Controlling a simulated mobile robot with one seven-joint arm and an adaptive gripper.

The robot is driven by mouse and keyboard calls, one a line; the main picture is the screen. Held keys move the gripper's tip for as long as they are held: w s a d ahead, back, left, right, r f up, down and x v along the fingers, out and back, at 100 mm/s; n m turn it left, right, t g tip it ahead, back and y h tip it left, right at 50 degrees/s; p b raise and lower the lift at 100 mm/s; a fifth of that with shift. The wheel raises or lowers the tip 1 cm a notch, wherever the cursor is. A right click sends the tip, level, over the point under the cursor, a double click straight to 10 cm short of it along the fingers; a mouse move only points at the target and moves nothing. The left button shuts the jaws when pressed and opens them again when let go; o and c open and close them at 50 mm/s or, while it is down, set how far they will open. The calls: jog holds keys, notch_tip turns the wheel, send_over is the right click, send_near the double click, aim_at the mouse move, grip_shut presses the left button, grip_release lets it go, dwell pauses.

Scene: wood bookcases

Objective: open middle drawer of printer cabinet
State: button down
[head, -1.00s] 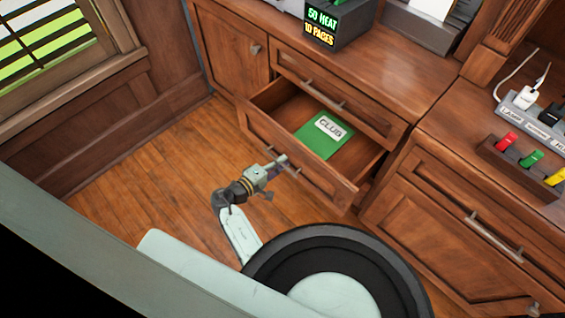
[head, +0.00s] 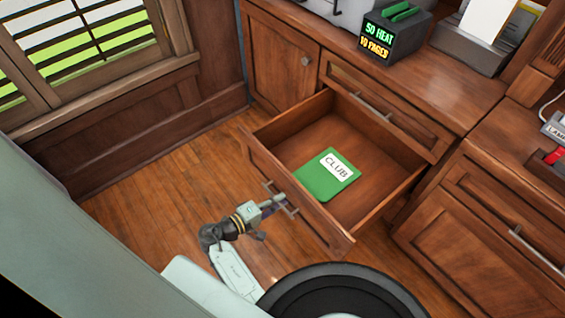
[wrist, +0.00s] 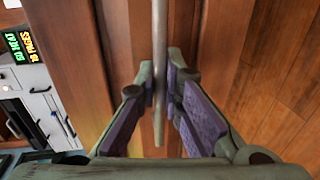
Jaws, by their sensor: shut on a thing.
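The printer cabinet (head: 283,76) stands against the back wall. Its middle drawer (head: 400,192) is pulled well out, and a green folder labelled CLUB (head: 322,182) lies inside it. My gripper (head: 283,203) is at the front of this drawer, on its bar handle. In the wrist view the grey metal handle (wrist: 160,50) runs between the two purple-padded fingers (wrist: 163,100), which are closed on it. The drawer front shows beside the handle in that view.
A top drawer (head: 385,110) above is shut. A black box with a lit display (head: 385,38) stands on the cabinet top. Another cabinet (head: 475,225) stands close at the right. Wood floor (head: 150,200) is clear at the left, below the window.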

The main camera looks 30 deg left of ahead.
jog(key=shift+s+a, duration=0.1)
jog(key=shift+s, duration=0.2)
jog(key=c, duration=2)
grip_release()
jog(key=v, duration=1.2)
